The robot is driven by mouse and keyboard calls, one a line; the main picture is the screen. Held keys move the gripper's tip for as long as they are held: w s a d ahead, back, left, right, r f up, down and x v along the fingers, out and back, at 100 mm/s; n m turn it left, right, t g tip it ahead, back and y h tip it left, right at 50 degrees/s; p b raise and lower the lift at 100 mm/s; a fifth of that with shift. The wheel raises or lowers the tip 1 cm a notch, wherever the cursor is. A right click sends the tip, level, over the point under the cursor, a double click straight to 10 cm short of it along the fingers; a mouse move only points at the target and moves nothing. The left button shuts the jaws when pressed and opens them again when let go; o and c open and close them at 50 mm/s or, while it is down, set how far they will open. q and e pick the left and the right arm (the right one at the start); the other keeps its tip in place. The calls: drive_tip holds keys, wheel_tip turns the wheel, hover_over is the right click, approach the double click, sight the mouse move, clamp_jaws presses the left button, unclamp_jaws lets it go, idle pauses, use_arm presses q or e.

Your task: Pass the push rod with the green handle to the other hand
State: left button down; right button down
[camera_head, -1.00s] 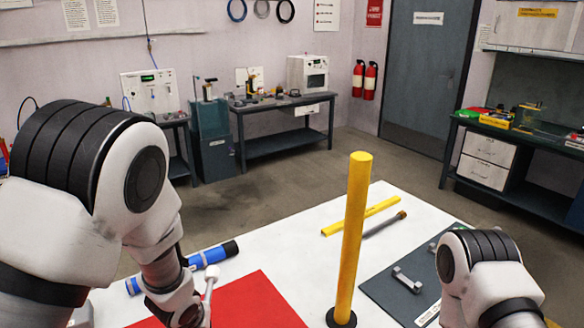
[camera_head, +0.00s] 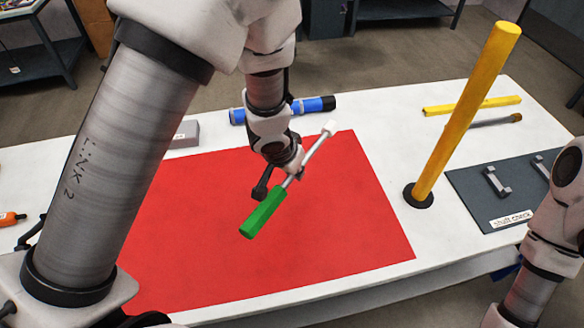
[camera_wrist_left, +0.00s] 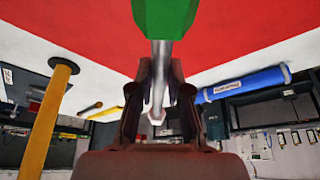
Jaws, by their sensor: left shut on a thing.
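The push rod has a green handle (camera_head: 262,214), a grey metal shaft and a pale tip (camera_head: 329,128). My left gripper (camera_head: 287,180) is shut on the shaft between handle and tip and holds the rod tilted over the red mat (camera_head: 340,235). In the head view the handle points down-left and the tip up-right. In the left wrist view the green handle (camera_wrist_left: 164,16) is at the top, and the shaft runs down between the fingers (camera_wrist_left: 158,85). My right arm is at the right edge; its gripper is outside the picture.
A yellow post (camera_head: 462,115) stands upright on a black base right of the mat. A blue cylinder (camera_head: 288,109) lies behind the mat. A yellow bar (camera_head: 473,106) and a dark rod (camera_head: 494,121) lie behind the post. A dark panel with handles (camera_head: 470,192) lies at right.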

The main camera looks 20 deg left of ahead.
use_arm(q)
drive_tip(key=d+r+m+g+h, duration=0.1)
drive_tip(key=d+r+m+h, duration=0.1)
drive_tip(key=d+r+m, duration=0.55)
drive_tip(key=d+r+m+g+h, duration=0.15)
drive_tip(key=r+m, duration=0.25)
drive_tip(key=r, duration=0.6)
drive_tip(key=w, duration=0.8)
drive_tip(key=a+f+n, duration=0.1)
drive_tip(key=f, duration=0.8)
drive_tip(key=s+a+f+n, duration=0.1)
drive_tip(key=a+f, duration=0.1)
drive_tip(key=f, duration=0.8)
drive_tip(key=a+f+n+y, duration=0.1)
drive_tip(key=a+f, duration=0.1)
drive_tip(key=f, duration=0.7)
drive_tip(key=shift+s+a+f+t, duration=0.15)
drive_tip(key=shift+s+f+t, duration=0.05)
drive_tip(key=shift+t, duration=0.15)
drive_tip(key=shift+s+r, duration=0.1)
